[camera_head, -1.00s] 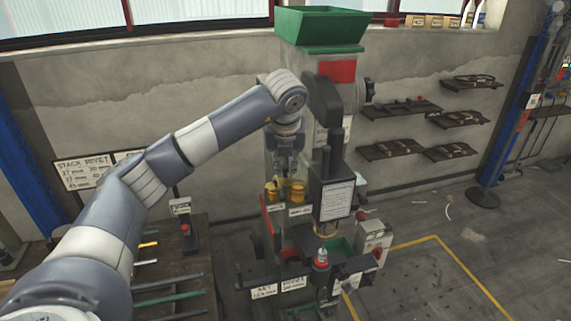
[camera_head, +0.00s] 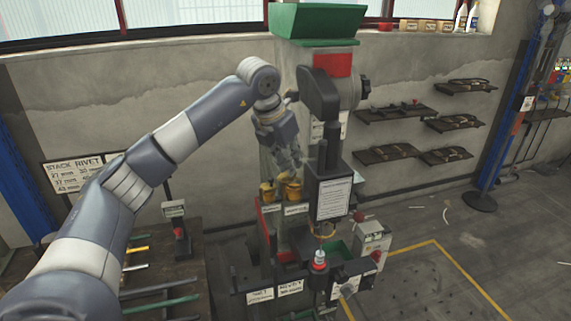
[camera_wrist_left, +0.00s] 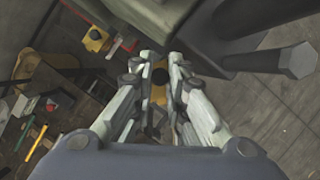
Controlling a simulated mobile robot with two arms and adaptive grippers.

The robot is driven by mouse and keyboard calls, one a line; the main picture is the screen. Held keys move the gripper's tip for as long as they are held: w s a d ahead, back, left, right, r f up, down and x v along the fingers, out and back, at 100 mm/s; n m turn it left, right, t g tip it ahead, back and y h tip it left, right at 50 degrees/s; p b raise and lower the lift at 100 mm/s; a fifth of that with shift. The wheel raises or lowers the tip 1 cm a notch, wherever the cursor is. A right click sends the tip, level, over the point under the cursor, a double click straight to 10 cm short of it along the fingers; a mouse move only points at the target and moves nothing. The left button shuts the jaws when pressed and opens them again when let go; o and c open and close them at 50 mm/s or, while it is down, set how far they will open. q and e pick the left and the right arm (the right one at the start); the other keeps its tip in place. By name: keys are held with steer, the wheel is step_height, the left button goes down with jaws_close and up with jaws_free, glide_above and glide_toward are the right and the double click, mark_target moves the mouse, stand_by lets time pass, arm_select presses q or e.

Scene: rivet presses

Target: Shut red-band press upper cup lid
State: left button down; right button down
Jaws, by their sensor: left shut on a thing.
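The press with the red band (camera_head: 331,64) stands in the middle of the head view under a green hopper. Two small yellow cups sit on its front ledge, a left one (camera_head: 267,194) and a right one (camera_head: 293,191). My left gripper (camera_head: 296,170) reaches down and tilts toward the right cup. In the left wrist view its fingers (camera_wrist_left: 162,65) are close together around a small yellow piece with a dark round knob (camera_wrist_left: 160,76), which looks like the cup's lid. The fingers partly hide it, so the lid's exact angle cannot be told. My right gripper is not in view.
A black press head with a white label (camera_head: 334,198) stands just right of the cups. A bench with rods (camera_head: 165,283) lies to the left. Wall shelves (camera_head: 388,152) hang at right, and the floor there is mostly open.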

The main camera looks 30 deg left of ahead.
arm_select(q)
steer(key=m, duration=0.1)
steer(key=m+h, duration=0.1)
steer(key=m, duration=0.1)
steer(key=shift+d, duration=0.35)
steer(key=m, duration=0.1)
steer(key=m+h+p, duration=0.1)
steer(key=shift+d+r+m+g, duration=0.1)
steer(key=shift+d+m+g, duration=0.2)
steer(key=shift+d+g, duration=0.1)
steer(key=m, duration=0.2)
steer(key=m+g+h, duration=0.1)
steer(key=shift+s+d+p, duration=0.25)
steer(key=shift+d+p, duration=0.05)
steer(key=shift+p, duration=0.1)
steer(key=shift+s+d+m+g+p, duration=0.1)
steer(key=shift+m+g+p, duration=0.1)
steer(key=shift+m, duration=0.4)
steer(key=shift+s+d+m+g+p, duration=0.1)
steer(key=shift+m+g+p, duration=0.1)
steer(key=shift+m, duration=0.4)
steer(key=c, duration=1.6)
jaws_free()
steer(key=shift+o, duration=0.2)
steer(key=shift+h, duration=0.3)
